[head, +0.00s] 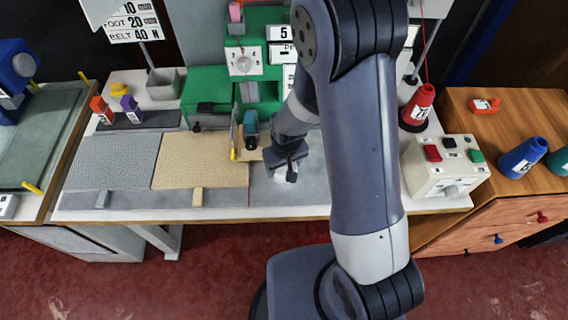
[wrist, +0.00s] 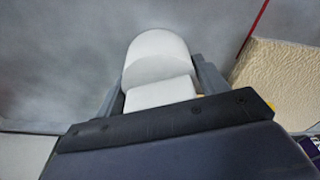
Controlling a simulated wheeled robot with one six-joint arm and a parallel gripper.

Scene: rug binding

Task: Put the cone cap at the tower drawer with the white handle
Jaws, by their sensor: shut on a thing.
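The white, round-topped piece (wrist: 158,58), which looks like the cone cap, sits between the two fingers of my gripper (wrist: 162,80) in the wrist view. My gripper is shut on it. In the head view my gripper (head: 287,167) is low over the grey table surface near the front middle, and only a little white shows beneath it. I cannot tell whether the piece touches the table. The wooden drawer unit (head: 500,222) at the right shows small red and blue knobs on its front. I see no white handle.
A beige carpet piece (head: 200,155) and a grey one (head: 112,158) lie left of my gripper. A green machine (head: 205,92) stands behind. A cream control box (head: 445,168), a red cone (head: 419,103) and a blue cone (head: 522,158) stand to the right. My arm hides the table's middle right.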

